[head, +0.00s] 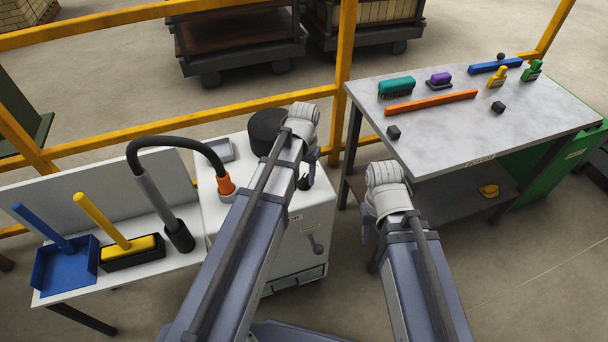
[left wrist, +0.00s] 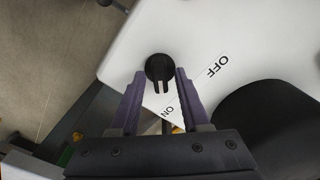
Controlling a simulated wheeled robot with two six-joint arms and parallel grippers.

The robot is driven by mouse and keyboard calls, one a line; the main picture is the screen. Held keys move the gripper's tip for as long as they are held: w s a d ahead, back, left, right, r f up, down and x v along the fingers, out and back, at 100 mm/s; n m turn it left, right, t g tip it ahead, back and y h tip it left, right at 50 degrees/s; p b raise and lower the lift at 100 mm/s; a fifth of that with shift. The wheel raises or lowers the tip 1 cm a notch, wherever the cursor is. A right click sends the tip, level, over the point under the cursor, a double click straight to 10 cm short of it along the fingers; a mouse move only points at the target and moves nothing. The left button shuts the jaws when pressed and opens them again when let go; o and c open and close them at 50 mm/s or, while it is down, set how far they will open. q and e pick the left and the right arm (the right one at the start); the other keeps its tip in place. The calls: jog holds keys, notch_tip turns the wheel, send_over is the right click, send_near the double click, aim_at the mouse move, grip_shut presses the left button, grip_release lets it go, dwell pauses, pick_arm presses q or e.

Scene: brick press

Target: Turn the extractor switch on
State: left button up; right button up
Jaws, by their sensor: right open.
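The extractor is a white cabinet (head: 320,215) with a black drum (head: 266,130) on top. Its switch is a black rotary knob (left wrist: 159,69) on the white panel, with OFF and ON lettering beside it. The knob's raised bar runs down the left wrist view toward ON; I cannot tell which end is its pointer. My left gripper (head: 308,172) is over the cabinet top, and in the left wrist view (left wrist: 159,74) its open purple fingers stand either side of the knob. Contact is unclear. In the head view it largely hides the switch. My right gripper (head: 366,228) is open beside the workbench.
A black hose with an orange collar (head: 226,186) rises from the cabinet. A side table (head: 120,281) on the left holds a blue dustpan (head: 65,268) and yellow brush (head: 132,246). The grey workbench (head: 445,130) holds brushes and small parts. A yellow rail (head: 345,60) runs behind.

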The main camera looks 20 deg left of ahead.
aim_at(304, 178)
pick_arm(q)
jog(key=shift+o, duration=0.3)
notch_tip(304, 178, up, 8)
jog(key=p, duration=0.8)
jog(key=shift+f, duration=0.1)
jog(key=shift+s+d, duration=0.1)
jog(key=s+d+r+m+y+p, duration=0.1)
jog(key=s+d, duration=0.9)
jog(key=s, duration=0.4)
jog(key=shift+d+r, duration=0.15)
jog(key=shift+d, duration=0.05)
jog(key=shift+a, duration=0.1)
